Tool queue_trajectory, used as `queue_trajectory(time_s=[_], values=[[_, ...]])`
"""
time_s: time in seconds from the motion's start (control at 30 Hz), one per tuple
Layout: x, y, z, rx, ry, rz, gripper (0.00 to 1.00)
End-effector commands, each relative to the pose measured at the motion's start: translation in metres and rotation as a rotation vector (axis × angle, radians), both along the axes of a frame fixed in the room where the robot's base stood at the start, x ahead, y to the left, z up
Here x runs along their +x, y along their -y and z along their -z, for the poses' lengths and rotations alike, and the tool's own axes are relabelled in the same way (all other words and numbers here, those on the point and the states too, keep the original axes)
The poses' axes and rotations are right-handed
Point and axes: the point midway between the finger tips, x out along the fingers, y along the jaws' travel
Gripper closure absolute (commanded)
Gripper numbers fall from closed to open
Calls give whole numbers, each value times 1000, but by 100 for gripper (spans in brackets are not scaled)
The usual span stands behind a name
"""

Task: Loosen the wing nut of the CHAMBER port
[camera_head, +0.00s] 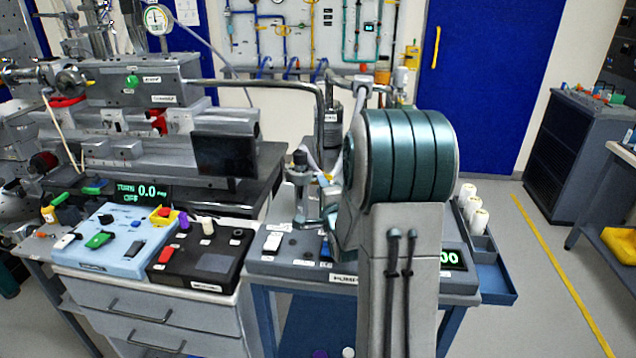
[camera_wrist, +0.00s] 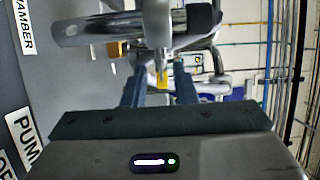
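A CHAMBER label (camera_wrist: 25,25) lies on the grey panel at the upper left of the wrist view. Beside it is a metal port fitting (camera_wrist: 85,30) with a clamp-like part (camera_wrist: 158,25). A small yellow piece (camera_wrist: 162,78) shows below the clamp; I cannot tell whether it is the wing nut. My gripper (camera_wrist: 159,74) is open, with its two dark blue fingers on either side of the yellow piece and a gap visible. Contact cannot be told. In the head view, my arm hides part of the pump station (camera_head: 290,262), where a metal fitting (camera_head: 300,180) stands.
A second label starting PUMP (camera_wrist: 22,128) is on the panel. A light blue control box (camera_head: 115,240) and a black box (camera_head: 200,258) stand left of the pump station. A blue tray (camera_head: 495,265) with white cylinders is on its right.

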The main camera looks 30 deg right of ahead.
Motion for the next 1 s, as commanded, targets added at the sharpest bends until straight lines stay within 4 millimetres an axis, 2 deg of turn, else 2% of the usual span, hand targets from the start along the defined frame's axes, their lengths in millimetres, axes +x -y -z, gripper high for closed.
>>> queue_trajectory(time_s=[0.2,0.5,0.53,0.6,0.7,0.73,1.0], values=[[18,4,-1,0,1,0,75],[20,4,0,0,0,0,75],[20,4,0,0,0,0,80],[20,4,0,0,0,0,100],[20,4,0,0,0,0,100],[20,-7,0,2,0,-3,100],[20,1,0,-31,-19,-4,100]])
